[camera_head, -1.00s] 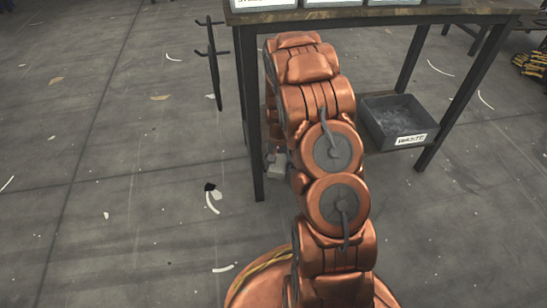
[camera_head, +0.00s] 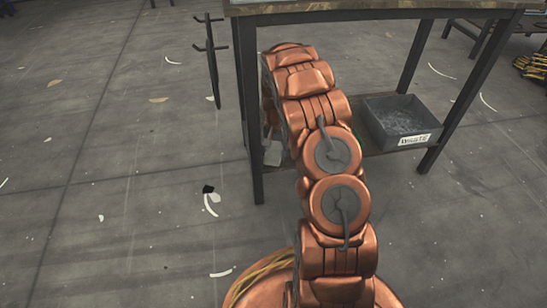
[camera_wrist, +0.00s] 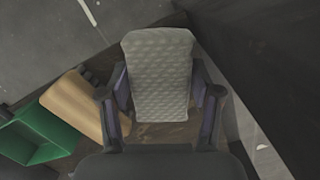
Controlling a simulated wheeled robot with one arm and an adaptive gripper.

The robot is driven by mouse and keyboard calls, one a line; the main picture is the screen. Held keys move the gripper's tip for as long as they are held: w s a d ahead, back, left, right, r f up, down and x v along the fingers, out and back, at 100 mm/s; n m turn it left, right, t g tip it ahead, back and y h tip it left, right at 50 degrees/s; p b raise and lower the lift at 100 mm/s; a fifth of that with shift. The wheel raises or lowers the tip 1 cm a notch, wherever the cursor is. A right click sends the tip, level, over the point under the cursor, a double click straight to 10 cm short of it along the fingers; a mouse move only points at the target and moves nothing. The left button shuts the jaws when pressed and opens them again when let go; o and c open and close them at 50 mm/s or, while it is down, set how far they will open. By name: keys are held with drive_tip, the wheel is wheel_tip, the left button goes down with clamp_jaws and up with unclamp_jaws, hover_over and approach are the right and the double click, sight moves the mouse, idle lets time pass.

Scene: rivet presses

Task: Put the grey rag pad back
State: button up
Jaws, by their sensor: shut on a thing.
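The grey rag pad (camera_wrist: 160,68) is a quilted, light grey pad in the middle of the wrist view. My gripper (camera_wrist: 161,98) is shut on it, with one dark finger on each side. The pad stands out past the fingertips. Beneath it lies a brown wooden surface (camera_wrist: 165,133), and I cannot tell whether the pad touches that surface. In the head view my copper arm hides most of the gripper. A small pale grey shape (camera_head: 272,153) shows left of the arm, beside the table leg.
In the wrist view a tan block (camera_wrist: 80,100) and a green bin (camera_wrist: 38,133) lie left of the pad. In the head view a table (camera_head: 370,12) with dark legs stands ahead, a grey bin labelled WASTE (camera_head: 397,122) on its lower shelf. A black rack (camera_head: 211,60) hangs at its left.

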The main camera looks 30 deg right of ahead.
sight(274, 150)
wheel_tip(274, 150, down, 2)
drive_tip(key=shift+f+b, duration=0.1)
drive_tip(key=shift+b, duration=0.3)
drive_tip(key=o, duration=1)
drive_tip(key=shift+r, duration=0.2)
drive_tip(key=shift+w+d+r+p, duration=0.15)
drive_tip(key=shift+r+p, duration=0.75)
drive_tip(key=shift+r, duration=0.95)
drive_tip(key=shift+w+d+r+p, duration=0.15)
drive_tip(key=shift+r+p, duration=0.75)
drive_tip(key=shift+r, duration=0.95)
